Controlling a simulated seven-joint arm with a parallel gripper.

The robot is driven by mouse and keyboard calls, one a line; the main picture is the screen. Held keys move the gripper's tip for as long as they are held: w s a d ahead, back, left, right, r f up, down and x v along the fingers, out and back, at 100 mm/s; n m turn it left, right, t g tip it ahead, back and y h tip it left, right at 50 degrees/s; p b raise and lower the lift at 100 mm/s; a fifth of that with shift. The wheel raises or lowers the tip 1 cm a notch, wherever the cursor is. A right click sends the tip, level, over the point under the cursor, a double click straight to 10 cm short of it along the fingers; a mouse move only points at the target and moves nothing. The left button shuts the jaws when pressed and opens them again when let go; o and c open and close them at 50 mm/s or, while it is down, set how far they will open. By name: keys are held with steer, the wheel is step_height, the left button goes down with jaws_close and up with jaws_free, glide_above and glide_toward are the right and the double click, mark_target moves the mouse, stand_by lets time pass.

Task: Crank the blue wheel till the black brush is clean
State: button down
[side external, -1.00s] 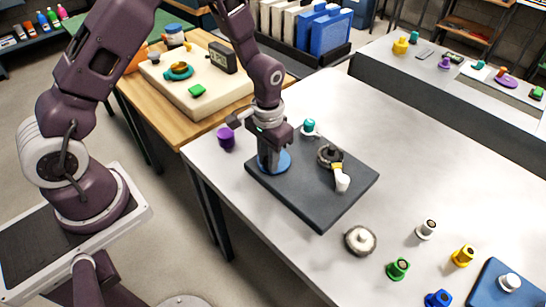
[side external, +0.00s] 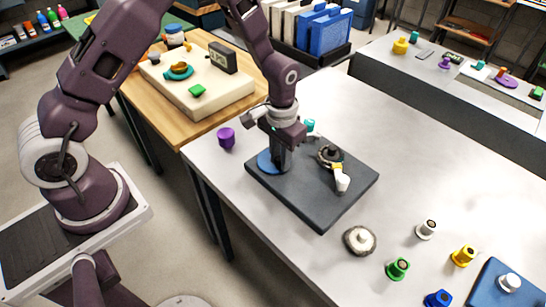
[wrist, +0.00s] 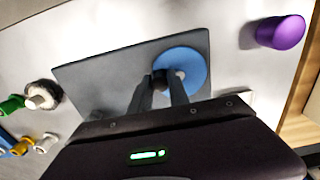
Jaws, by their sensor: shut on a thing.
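The blue wheel (side external: 266,161) lies flat at the left end of a dark grey base plate (side external: 312,211). It also shows in the wrist view (wrist: 193,62). My gripper (side external: 281,167) points down over the wheel's right part. In the wrist view its fingers (wrist: 160,82) are shut around a small dark handle on the wheel, mostly hidden by them. The black brush (side external: 329,152) is a dark round piece on the plate right of the wheel. A yellow and white piece (side external: 341,180) stands against its near side. The brush's bristles are too small to judge for dirt.
A teal knob (side external: 310,126) stands just behind my gripper. A purple knob (side external: 226,138) stands left of the plate. A grey-white round brush (side external: 360,240) and several coloured knobs lie at front right. The table's right middle is clear.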

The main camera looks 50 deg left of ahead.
steer(key=shift+a, duration=0.15)
steer(key=shift+w+f, duration=0.1)
steer(key=shift+w, duration=0.45)
steer(key=shift+w+a, duration=0.25)
steer(key=shift+w, duration=0.2)
steer(key=shift+w+a, duration=0.45)
steer(key=shift+w, duration=0.1)
steer(key=c, duration=1.4)
jaws_free()
steer(key=shift+d, duration=0.15)
